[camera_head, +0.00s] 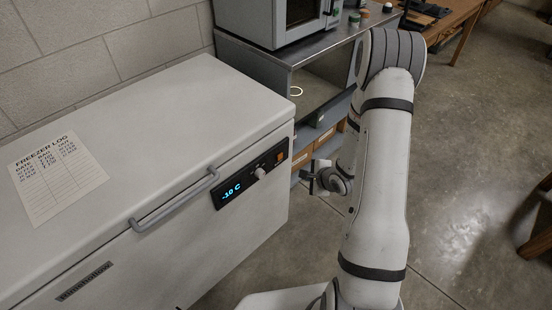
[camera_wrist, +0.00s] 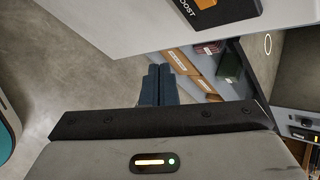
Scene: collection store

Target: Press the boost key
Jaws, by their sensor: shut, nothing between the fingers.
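The chest freezer (camera_head: 190,120) has a dark control panel (camera_head: 235,185) on its front, with a blue "-10 C" display (camera_head: 231,191) and a pale knob (camera_head: 260,172). The orange boost key (camera_head: 280,157) is at the panel's right end. In the wrist view, the key (camera_wrist: 206,3) is cut by the top edge, with the word "BOOST" beside it. My gripper (camera_head: 312,179) is to the right of the panel, in front of the freezer's right end and apart from the key. Its dark fingers show together and empty in the wrist view (camera_wrist: 158,82).
A grey handle (camera_head: 175,203) sticks out from the freezer's front. A paper freezer log (camera_head: 55,172) lies on the lid. A metal bench (camera_head: 290,52) with a microwave-like appliance (camera_head: 285,20) and lower shelf boxes stands right of the freezer. The concrete floor in front is open.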

